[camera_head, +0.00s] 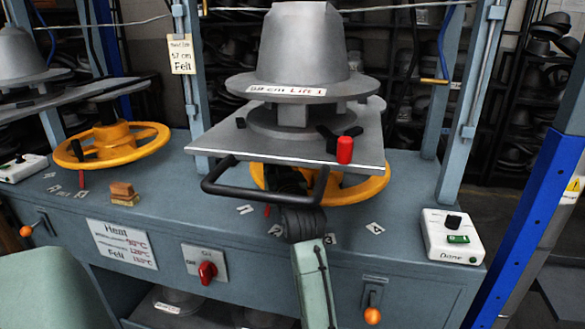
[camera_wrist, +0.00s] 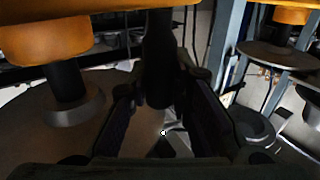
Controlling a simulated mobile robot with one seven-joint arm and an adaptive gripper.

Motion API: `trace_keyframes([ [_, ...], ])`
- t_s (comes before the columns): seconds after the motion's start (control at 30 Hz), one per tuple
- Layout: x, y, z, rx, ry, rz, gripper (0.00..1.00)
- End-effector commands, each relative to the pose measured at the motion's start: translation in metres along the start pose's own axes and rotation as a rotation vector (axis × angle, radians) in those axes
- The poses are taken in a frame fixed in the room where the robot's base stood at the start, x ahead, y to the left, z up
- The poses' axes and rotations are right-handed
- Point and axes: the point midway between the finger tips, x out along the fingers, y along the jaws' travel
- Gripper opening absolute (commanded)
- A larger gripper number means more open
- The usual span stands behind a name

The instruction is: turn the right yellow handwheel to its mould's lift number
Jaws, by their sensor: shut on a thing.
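The right yellow handwheel (camera_head: 362,190) sits under the grey plate (camera_head: 290,145) of the right mould. The plate hides much of the wheel. The right mould (camera_head: 303,45) bears a label (camera_head: 287,90) that reads "58 cm Lift 1". My gripper (camera_wrist: 160,85) reaches in under the plate's front edge. In the wrist view its fingers are shut on a dark upright grip (camera_wrist: 158,65) below a yellow part of the handwheel (camera_wrist: 60,40). Number cards lie around the wheel; the 3 (camera_head: 330,239) and the 4 (camera_head: 375,228) are legible.
A black bar handle (camera_head: 215,187) juts from the plate's front, close to my arm. A white control box (camera_head: 452,236) is at right. The left yellow handwheel (camera_head: 140,145) and a wooden block (camera_head: 122,191) are at left.

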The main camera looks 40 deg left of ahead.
Motion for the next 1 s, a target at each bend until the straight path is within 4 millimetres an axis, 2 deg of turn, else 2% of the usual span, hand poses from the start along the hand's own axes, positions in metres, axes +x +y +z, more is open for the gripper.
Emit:
trace_keyframes([
  [0.03,0.008,-0.01,-0.001,0.0,-0.003,-0.01,0.0],
  [0.1,0.017,-0.015,0.0,0.0,-0.003,-0.01,0.0],
  [0.43,0.047,-0.028,0.0,0.0,-0.002,-0.01,0.0],
  [0.7,0.056,-0.03,0.001,0.002,-0.001,-0.01,0.0],
  [1.0,0.056,-0.031,0.001,0.003,-0.001,-0.011,0.0],
])
